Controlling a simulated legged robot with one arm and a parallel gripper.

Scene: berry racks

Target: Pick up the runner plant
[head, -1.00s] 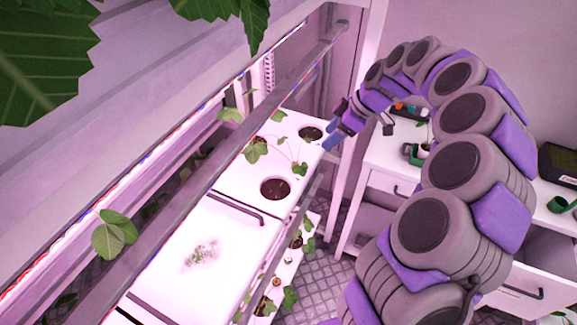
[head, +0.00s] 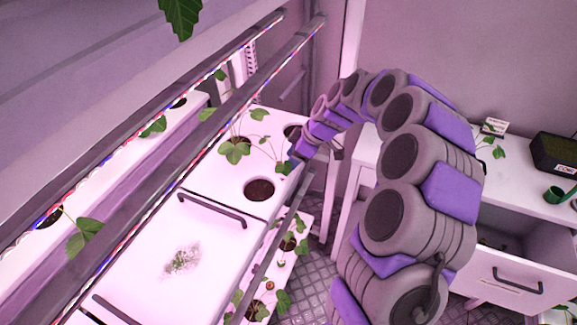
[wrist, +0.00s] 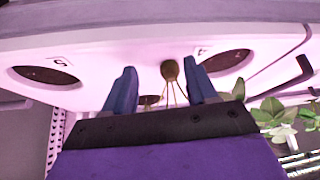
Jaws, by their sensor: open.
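A leafy plant (head: 235,150) grows from the white tray (head: 262,212) in the rack. Thin runners reach right from it to a small leaf cluster (head: 283,167), which may be the runner plant. My gripper (head: 299,148) is just above and right of that cluster, by the tray's right edge; its fingertips are partly hidden. In the wrist view, my gripper (wrist: 162,85) has its blue fingers apart. A small brown piece (wrist: 169,69) with thin stems shows between them; I cannot tell whether they touch it. Green leaves (wrist: 272,112) lie right of the fingers.
Empty dark holes (head: 258,190) open in the tray. A grey rail (head: 215,112) crosses the rack front. A lower shelf (head: 285,262) holds more plants. At right stand a white cabinet (head: 520,200) with an open drawer (head: 515,270), and a planter box (head: 556,153).

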